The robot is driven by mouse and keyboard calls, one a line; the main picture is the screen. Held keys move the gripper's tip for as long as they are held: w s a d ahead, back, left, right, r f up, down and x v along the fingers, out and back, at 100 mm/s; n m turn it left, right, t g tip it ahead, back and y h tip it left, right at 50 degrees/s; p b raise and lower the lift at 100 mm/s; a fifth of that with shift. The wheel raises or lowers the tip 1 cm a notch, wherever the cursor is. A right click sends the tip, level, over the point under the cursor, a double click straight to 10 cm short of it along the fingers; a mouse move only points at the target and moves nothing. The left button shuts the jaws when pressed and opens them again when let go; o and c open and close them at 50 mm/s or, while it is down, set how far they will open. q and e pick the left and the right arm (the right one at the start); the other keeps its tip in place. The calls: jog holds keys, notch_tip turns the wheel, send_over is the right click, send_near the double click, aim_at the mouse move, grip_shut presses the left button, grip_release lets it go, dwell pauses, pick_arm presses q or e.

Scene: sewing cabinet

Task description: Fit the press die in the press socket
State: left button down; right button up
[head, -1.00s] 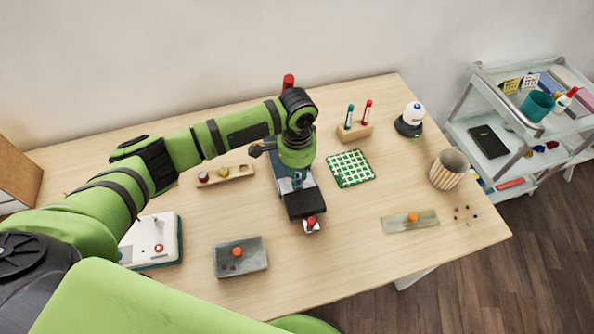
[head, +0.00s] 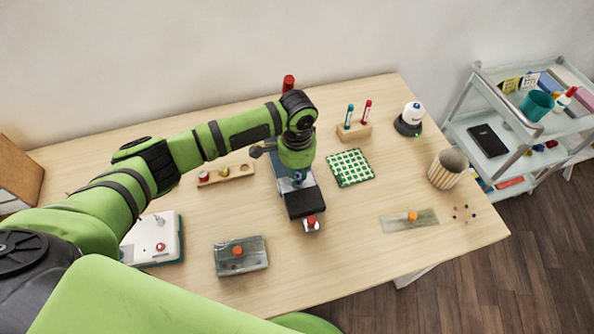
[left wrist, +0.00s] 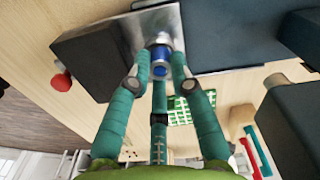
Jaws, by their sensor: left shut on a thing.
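The press (head: 305,204) stands mid-table, with a dark block and a red knob at its front end. My left gripper (head: 298,182) points down over it and hides part of it in the head view. In the left wrist view my left gripper (left wrist: 160,72) has its teal fingers closed around the blue press die (left wrist: 161,54). The die is over the bare metal plate (left wrist: 126,28) of the press, beside the dark block (left wrist: 90,55). The socket is hidden under the die and fingers. I cannot tell whether the die is seated or just above. My right gripper is not in view.
A wooden holder (head: 240,175) with small round pieces lies left of the press. A green checked mat (head: 350,168) and a marker stand (head: 354,132) are to its right.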

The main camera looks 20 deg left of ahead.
pick_arm(q)
jog(key=shift+f+p, duration=0.4)
jog(key=shift+p, duration=0.15)
dwell(1.3)
jog(key=c, duration=1)
grip_release()
notch_tip(320, 180, up, 12)
jog(key=shift+r, duration=0.1)
